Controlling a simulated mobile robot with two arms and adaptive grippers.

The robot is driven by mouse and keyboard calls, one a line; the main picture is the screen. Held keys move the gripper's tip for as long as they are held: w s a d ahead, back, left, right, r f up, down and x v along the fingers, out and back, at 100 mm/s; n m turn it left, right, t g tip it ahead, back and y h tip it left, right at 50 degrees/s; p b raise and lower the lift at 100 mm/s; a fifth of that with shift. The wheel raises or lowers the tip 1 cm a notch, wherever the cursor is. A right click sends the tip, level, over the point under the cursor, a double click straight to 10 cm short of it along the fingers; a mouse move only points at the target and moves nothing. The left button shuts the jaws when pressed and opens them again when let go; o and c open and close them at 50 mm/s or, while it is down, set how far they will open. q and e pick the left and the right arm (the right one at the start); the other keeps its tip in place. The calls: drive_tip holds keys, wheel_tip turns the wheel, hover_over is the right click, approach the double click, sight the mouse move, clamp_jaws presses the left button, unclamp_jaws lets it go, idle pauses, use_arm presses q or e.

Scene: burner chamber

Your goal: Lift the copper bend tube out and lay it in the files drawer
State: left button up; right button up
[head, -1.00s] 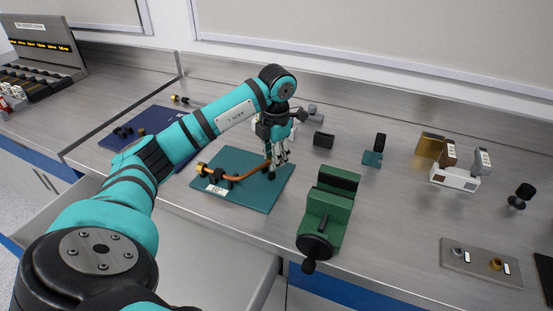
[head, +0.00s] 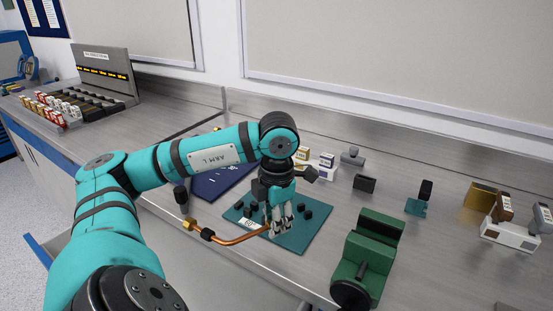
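The copper bend tube (head: 236,242) has a brass nut (head: 189,224) and a dark collar at its left end. My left gripper (head: 276,230) is shut on its right end, above the teal mat (head: 300,238). The tube's left part reaches past the mat, over the bench's front side; its exact height is hard to judge. Black pegs stand on the mat. An open grey drawer (head: 205,275) lies below the bench front, partly hidden by my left arm. No label on it is readable. My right gripper is out of view.
A green vise (head: 368,258) stands right of the mat. A dark blue mat (head: 215,183) lies behind my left arm. A black block (head: 364,183) and a small teal stand (head: 418,206) are farther back. White holders with blocks (head: 510,234) stand at the right.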

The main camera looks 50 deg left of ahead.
use_arm(q)
clamp_jaws()
drive_tip(key=shift+r+p, duration=0.45)
drive_tip(key=shift+r, duration=0.2)
